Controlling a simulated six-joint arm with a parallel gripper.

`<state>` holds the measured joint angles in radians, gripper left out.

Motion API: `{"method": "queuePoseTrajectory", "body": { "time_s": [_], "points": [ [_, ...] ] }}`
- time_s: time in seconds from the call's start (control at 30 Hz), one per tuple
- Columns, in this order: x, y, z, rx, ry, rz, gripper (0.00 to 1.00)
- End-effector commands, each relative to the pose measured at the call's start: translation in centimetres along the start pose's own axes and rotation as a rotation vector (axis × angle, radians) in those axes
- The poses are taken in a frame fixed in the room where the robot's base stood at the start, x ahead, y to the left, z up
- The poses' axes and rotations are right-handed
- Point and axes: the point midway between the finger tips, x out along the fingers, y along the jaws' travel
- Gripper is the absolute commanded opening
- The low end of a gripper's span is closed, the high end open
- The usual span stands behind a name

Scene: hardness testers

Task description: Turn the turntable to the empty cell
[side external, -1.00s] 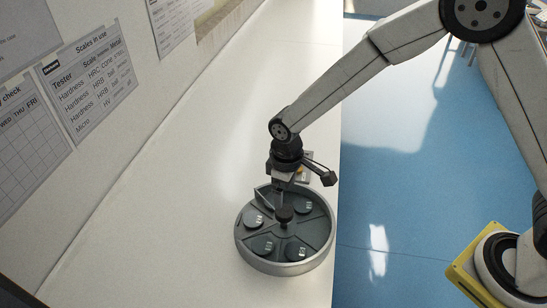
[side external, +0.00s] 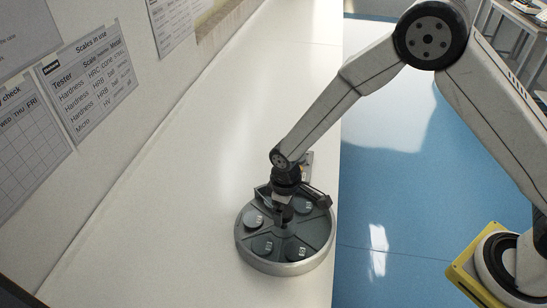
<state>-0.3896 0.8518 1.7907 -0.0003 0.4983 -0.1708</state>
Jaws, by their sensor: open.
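The turntable (side external: 287,269) is a round grey tray with a raised rim, split into wedge cells, on the white bench. Dark round pieces with small pale labels lie in several cells, at the left (side external: 253,218), front left (side external: 263,246) and front right (side external: 297,250). The cells at the back are partly hidden by my gripper, and I cannot tell which cell is empty. My gripper (side external: 283,212) points down over the centre of the turntable, at the dark centre knob. It is open, its jaws at or around the knob; contact cannot be made out.
A small grey item (side external: 307,158) stands on the bench behind the gripper, partly hidden. The white bench (side external: 180,220) is clear to the left. Its right edge runs close to the turntable, with blue floor (side external: 400,220) beyond. Printed sheets (side external: 88,85) hang on the left wall.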

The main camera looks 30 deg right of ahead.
Motion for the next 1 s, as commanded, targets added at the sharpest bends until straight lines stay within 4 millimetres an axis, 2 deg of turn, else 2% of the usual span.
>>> {"method": "queuePoseTrajectory", "body": {
  "time_s": [0.4, 0.57, 0.7, 0.73, 1.0],
  "points": [
    [0.52, 0.0, 0.0, 0.0, 0.0, 0.0, 1.0],
    [0.51, 0.0, 0.01, 0.0, 0.0, 0.0, 0.49],
    [0.5, 0.0, 0.01, 0.0, 0.0, 0.0, 0.05],
    [0.5, 0.0, 0.01, 0.0, 0.0, 0.0, 0.0],
    [0.49, 0.0, 0.01, -0.002, 0.0, 0.0, 0.0]
  ]
}}
